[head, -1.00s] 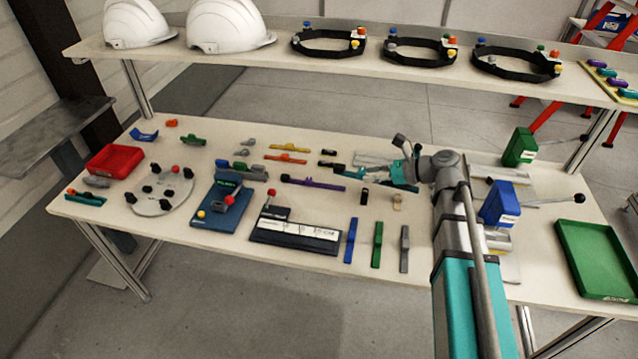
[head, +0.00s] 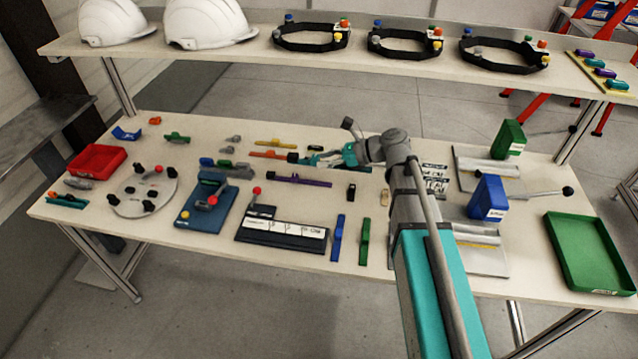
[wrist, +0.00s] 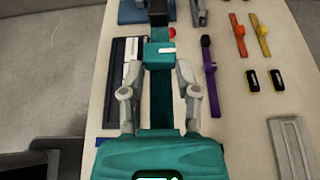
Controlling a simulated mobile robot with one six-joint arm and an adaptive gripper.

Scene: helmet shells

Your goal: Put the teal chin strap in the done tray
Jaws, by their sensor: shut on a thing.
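The teal chin strap (wrist: 160,55), with dark parts, lies between the fingers of my gripper (wrist: 160,75) in the wrist view. In the head view my gripper (head: 338,157) is shut on the strap (head: 313,158), whose dark end points left. It is over the back middle of the bench, near the orange and purple straps; I cannot tell its exact height. A green tray (head: 553,225) stands empty at the right end of the bench. A red tray (head: 82,172) stands at the left end. I see no readable label on either tray.
A purple strap (head: 303,181), an orange strap (head: 266,154) and a yellow strap (head: 274,143) lie near my gripper. A blue bin (head: 487,197), a green bin (head: 509,139) and a black-knobbed lever (head: 567,191) stand between my arm and the green tray. A shelf (head: 300,62) runs above.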

